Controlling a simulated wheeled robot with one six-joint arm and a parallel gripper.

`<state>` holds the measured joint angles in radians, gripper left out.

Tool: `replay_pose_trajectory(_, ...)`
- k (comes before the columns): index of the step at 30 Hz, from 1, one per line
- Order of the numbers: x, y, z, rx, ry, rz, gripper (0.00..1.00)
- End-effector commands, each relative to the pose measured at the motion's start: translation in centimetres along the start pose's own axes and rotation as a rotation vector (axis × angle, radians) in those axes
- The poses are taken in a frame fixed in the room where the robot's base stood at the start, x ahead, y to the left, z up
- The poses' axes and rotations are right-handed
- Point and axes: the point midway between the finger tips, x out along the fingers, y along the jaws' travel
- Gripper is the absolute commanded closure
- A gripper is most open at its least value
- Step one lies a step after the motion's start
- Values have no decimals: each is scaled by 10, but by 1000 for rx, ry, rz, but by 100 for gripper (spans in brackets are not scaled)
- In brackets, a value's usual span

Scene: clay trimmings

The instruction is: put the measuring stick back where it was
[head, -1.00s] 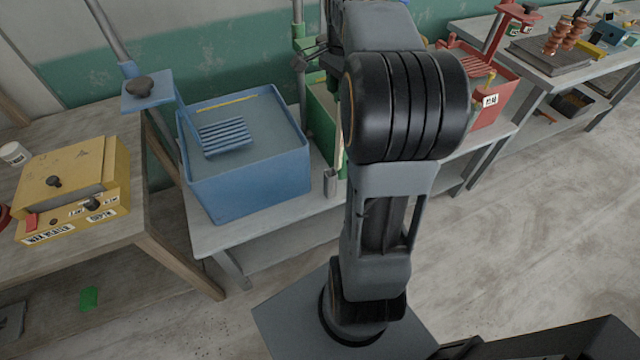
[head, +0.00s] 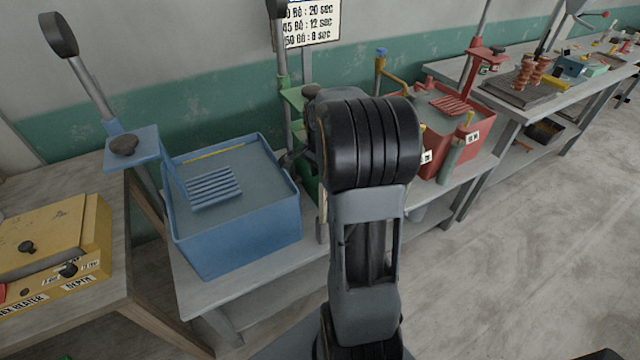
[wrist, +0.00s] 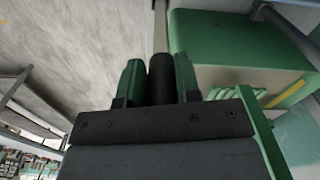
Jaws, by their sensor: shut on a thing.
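My gripper shows in the wrist view (wrist: 158,82), with its two green fingers shut on a dark, rounded, upright piece (wrist: 160,80). This seems to be the grip of the measuring stick, but its markings do not show. A pale narrow strip lies in line beyond it; I cannot tell whether it is part of the stick or the bench edge. In the head view my arm hides the gripper and most of what it holds. The green tank (wrist: 225,45) is just right of the fingers in the wrist view, and mostly hidden behind my arm in the head view.
A blue tank (head: 240,240) with a slatted rack stands left on the bench. A red tank (head: 440,135) stands right. A yellow box (head: 50,240) is on the left table. A timing sign (head: 312,22) hangs behind. The floor at right is clear.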

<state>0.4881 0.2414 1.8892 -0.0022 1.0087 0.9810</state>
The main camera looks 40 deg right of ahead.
Motion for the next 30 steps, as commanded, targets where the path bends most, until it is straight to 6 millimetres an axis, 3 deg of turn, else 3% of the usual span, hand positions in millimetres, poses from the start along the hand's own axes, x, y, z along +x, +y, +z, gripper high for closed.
replay_pose_trajectory(10,41,1,0,2,-2,3,100)
replay_pose_trajectory(24,48,1,0,2,0,1,100)
replay_pose_trajectory(25,48,1,0,2,-1,1,68)
replay_pose_trajectory(30,47,1,0,2,-1,1,52)
